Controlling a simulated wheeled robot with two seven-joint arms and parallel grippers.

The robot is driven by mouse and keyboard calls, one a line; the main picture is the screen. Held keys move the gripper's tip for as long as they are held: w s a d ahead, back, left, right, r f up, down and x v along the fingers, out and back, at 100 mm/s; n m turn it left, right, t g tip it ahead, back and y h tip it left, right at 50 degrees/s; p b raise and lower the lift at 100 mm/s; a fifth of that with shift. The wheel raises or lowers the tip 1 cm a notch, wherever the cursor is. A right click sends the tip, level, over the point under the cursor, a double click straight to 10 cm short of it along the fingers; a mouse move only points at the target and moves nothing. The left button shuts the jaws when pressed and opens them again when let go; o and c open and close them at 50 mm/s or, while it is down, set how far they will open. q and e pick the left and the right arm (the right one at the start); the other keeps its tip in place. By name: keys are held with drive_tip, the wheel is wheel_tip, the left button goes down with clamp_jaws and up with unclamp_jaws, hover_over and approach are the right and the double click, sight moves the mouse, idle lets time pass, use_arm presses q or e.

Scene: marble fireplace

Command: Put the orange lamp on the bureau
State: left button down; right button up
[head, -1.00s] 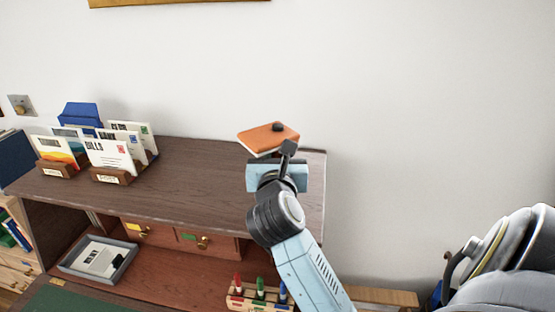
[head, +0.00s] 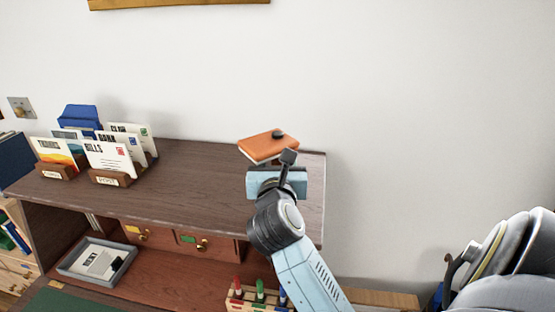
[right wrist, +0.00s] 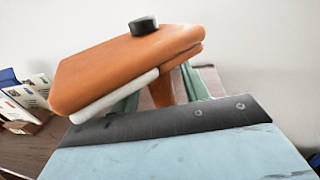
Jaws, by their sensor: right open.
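The orange lamp (head: 262,147) is over the right end of the bureau's wooden top (head: 190,175) in the head view. Its flat head has a black knob on top. The right wrist view shows the lamp's head (right wrist: 120,68) with a white strip beneath and an orange stem. The base is hidden, so I cannot see its contact with the top. My right gripper (right wrist: 160,92) is open, with green fingers on either side of the stem. In the head view, its wrist hides the fingers. My left gripper is not in view.
Letter holders with envelopes (head: 108,158) stand at the left end of the bureau top; its middle is clear. Below are small drawers, a grey tray (head: 75,266) and a rack of coloured markers (head: 240,298). A white wall (head: 400,100) is behind.

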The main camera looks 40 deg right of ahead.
drive_tip(key=b+v, duration=0.1)
drive_tip(key=v, duration=1.1)
drive_tip(key=shift+r+b, duration=0.2)
drive_tip(key=shift+b, duration=0.15)
